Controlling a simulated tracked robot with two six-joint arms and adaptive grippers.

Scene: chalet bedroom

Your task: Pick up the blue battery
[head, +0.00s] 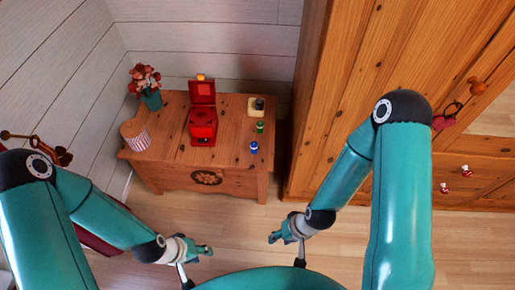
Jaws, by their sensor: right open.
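My right gripper (273,238) is open and empty, in front of the chest and nearer to me than the blue battery. Neither gripper touches anything on the chest.
An open red box (203,118) stands mid-chest. A striped pot (136,134) and a plant in a green vase (151,98) are at left. A small dark item on a pale base (256,106) is at back right. A tall wooden wardrobe (340,60) stands right of the chest.

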